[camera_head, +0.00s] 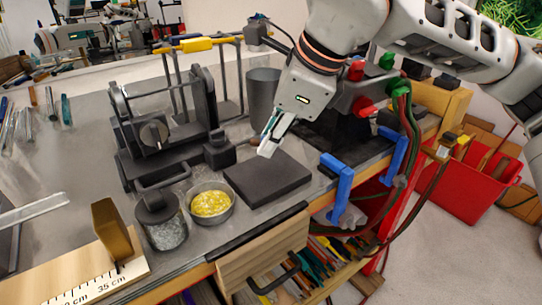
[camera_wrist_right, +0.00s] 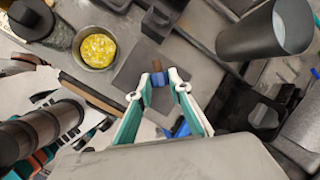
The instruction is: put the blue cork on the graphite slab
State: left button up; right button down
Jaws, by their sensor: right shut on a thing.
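The graphite slab (camera_head: 267,180) is a flat dark square on the bench in the middle of the head view. It also shows in the right wrist view (camera_wrist_right: 128,74), beside and beyond my fingertips. My right gripper (camera_head: 268,150) points down at the slab's far edge, and its height above the slab is hard to judge. In the right wrist view its fingertips (camera_wrist_right: 160,80) are shut on the blue cork (camera_wrist_right: 159,80). In the head view the fingers hide the cork. My left gripper is not in view.
A bowl of yellow bits (camera_head: 211,204) and a lidded jar (camera_head: 161,222) stand left of the slab. A dark press-like device (camera_head: 165,135) and a grey cup (camera_head: 262,90) stand behind. Blue clamps (camera_head: 340,185) line the right edge.

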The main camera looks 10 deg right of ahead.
aim_at(266, 171)
jog(key=shift+f, duration=2.1)
jog(key=shift+f, duration=0.1)
jog(key=shift+f+b, duration=0.25)
jog(key=shift+b, duration=0.15)
jog(key=shift+s+f, duration=0.15)
jog(key=shift+f, duration=0.2)
jog(key=c, duration=1.8)
grip_release()
jog(key=shift+f, duration=0.1)
jog(key=shift+c, duration=0.2)
jog(key=shift+a, duration=0.1)
